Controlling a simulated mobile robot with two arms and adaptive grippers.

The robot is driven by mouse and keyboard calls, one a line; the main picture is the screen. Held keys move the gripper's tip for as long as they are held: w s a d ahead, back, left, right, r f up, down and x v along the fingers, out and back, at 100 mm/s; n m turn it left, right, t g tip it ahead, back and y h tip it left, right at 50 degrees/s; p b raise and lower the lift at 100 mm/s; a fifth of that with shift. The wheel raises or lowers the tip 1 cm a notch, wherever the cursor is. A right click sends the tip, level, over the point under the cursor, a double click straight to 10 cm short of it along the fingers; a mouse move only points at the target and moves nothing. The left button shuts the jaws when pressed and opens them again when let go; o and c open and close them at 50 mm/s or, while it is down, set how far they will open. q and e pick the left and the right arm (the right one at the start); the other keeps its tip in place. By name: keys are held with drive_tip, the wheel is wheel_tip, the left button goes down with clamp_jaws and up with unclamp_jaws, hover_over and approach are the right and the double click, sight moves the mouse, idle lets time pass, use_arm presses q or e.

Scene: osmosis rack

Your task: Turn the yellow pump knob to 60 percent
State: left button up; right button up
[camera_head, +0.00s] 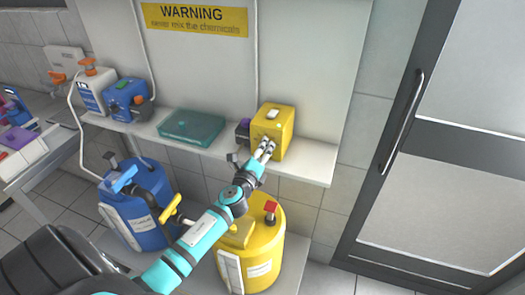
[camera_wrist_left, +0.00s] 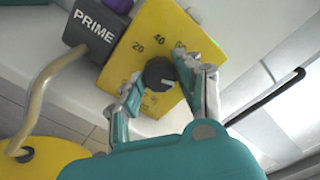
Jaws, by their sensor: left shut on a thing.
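The yellow pump (camera_head: 274,130) stands on the white shelf, its dial face toward me. In the left wrist view the yellow pump (camera_wrist_left: 182,22) shows a round black knob (camera_wrist_left: 158,72) with a short pale mark at its lower right. The numbers 20 and 40 are readable on the dial; a further label is partly hidden behind a finger. My left gripper (camera_head: 265,148) reaches the pump's front. In the left wrist view my left gripper (camera_wrist_left: 157,76) is shut on the knob, one finger on each side. My right gripper is not in view.
A grey PRIME block (camera_wrist_left: 92,33) adjoins the pump. A teal case (camera_head: 191,126) and a blue pump (camera_head: 125,98) stand further left on the shelf. Below are a yellow drum (camera_head: 263,250) and a blue drum (camera_head: 145,190). A door (camera_head: 440,150) is at the right.

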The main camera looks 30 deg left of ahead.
use_arm(q)
drive_tip(key=n, duration=0.3)
drive_tip(key=shift+f+b, duration=0.1)
drive_tip(key=shift+b, duration=0.25)
drive_tip(key=n, duration=0.3)
drive_tip(key=shift+n, duration=0.3)
drive_tip(key=n, duration=0.3)
drive_tip(key=shift+b, duration=0.3)
drive_tip(key=shift+n, duration=1.8)
drive_tip(key=o, duration=1.1)
drive_tip(key=shift+o, duration=0.2)
drive_tip(key=shift+s, duration=0.1)
drive_tip(key=v, duration=1.2)
